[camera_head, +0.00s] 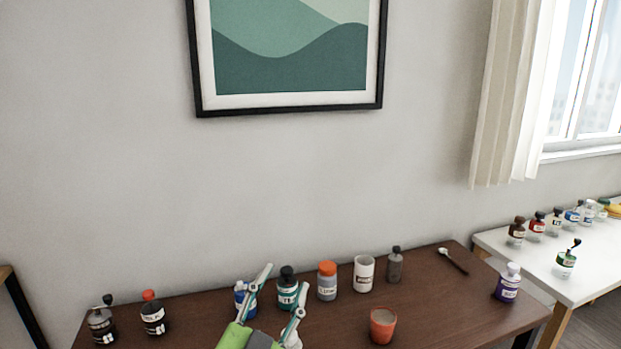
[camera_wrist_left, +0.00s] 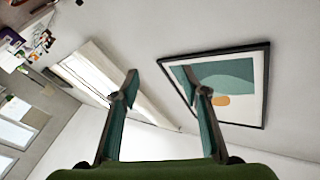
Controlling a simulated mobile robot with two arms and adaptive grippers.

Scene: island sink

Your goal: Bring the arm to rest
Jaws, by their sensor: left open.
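My left gripper (camera_head: 280,288) rises into the bottom of the head view, in front of the bottles on the brown table (camera_head: 443,310). Its two teal-and-white fingers are apart and nothing is between them. In the left wrist view my left gripper (camera_wrist_left: 162,85) is also open and empty, with the wall, the framed picture (camera_wrist_left: 238,85) and the window in the tilted background. From the head view I cannot tell how far the gripper is above or in front of the table. My right gripper is not in view.
Several bottles stand along the brown table's back, including an orange-capped one (camera_head: 327,281). An orange cup (camera_head: 382,325) stands nearer the front, a purple bottle (camera_head: 508,283) at the right end. A white table (camera_head: 540,262) with more bottles stands at right.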

